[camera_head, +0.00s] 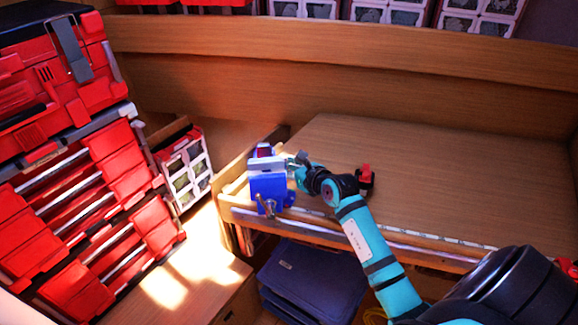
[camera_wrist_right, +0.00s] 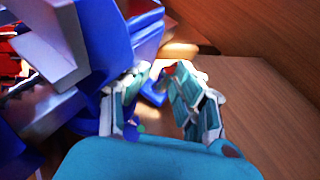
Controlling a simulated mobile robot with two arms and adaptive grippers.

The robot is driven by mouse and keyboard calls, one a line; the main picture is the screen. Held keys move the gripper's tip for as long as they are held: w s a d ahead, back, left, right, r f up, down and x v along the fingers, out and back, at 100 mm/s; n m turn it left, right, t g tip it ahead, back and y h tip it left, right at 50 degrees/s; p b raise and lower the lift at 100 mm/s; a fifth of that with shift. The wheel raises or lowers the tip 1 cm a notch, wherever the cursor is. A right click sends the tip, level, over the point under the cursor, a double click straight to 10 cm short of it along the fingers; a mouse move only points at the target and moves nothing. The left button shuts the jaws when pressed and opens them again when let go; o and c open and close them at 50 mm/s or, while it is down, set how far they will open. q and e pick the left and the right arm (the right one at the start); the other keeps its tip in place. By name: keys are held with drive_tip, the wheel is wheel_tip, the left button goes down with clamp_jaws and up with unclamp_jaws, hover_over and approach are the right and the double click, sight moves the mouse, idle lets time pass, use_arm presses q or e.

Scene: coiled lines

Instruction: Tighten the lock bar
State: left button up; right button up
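A blue bench vise (camera_head: 268,190) with pale metal jaws is at the left front corner of the wooden workbench. A metal screw and handle (camera_head: 268,206) stick out at its front. My right gripper (camera_head: 296,162) is close against the vise's right side. In the right wrist view the vise (camera_wrist_right: 145,30) fills the upper left. There, the right gripper's teal fingers (camera_wrist_right: 155,95) are apart, with a small blue part (camera_wrist_right: 154,92) of the vise showing beyond the gap. I cannot tell whether this part is the lock bar, or whether a finger touches the vise. My left gripper is not in view.
A red-and-black item (camera_head: 365,177) lies on the workbench (camera_head: 450,165) close beside my right forearm. The rest of the bench top is clear. Red toolboxes (camera_head: 75,160) stand at the left. A dark blue case (camera_head: 310,280) is below the bench.

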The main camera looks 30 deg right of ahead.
drive_tip(key=shift+o, duration=0.6)
drive_tip(key=shift+a, duration=0.3)
drive_tip(key=shift+d+r, duration=0.1)
drive_tip(key=shift+r, duration=0.1)
drive_tip(key=shift+s+r, duration=0.1)
drive_tip(key=shift+s, duration=0.05)
drive_tip(key=v, duration=0.8)
drive_tip(key=shift+a, duration=0.25)
drive_tip(key=shift+s, duration=0.1)
